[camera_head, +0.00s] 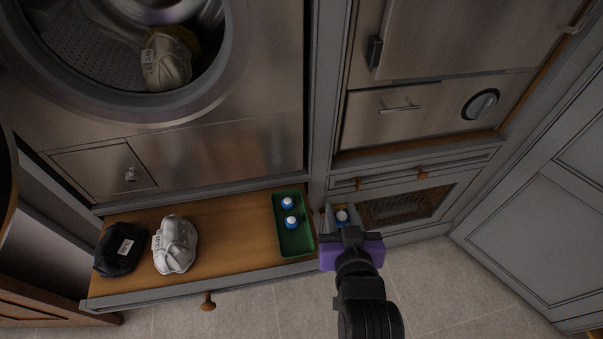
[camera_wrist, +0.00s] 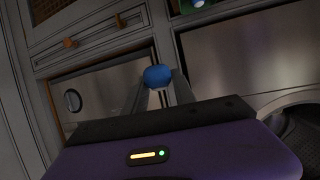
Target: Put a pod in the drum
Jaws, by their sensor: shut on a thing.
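My gripper (camera_head: 342,222) is shut on a blue and white pod (camera_head: 342,215), held to the right of the open drawer. The held pod also shows between the fingers in the wrist view (camera_wrist: 158,77). Two more blue and white pods (camera_head: 287,203) (camera_head: 291,223) sit in a green tray (camera_head: 307,240) at the drawer's right end. The drum (camera_head: 90,65) is at the upper left, behind a round open rim. A cream cap (camera_head: 165,62) and something yellow (camera_head: 187,40) lie inside it.
The open drawer (camera_head: 225,240) also holds a black cap (camera_head: 121,249) and a white cap (camera_head: 175,245). A small drawer front (camera_head: 105,170) with a knob is under the drum. A cabinet with a dial (camera_head: 481,105) stands to the right. Tiled floor (camera_head: 430,290) is clear at the lower right.

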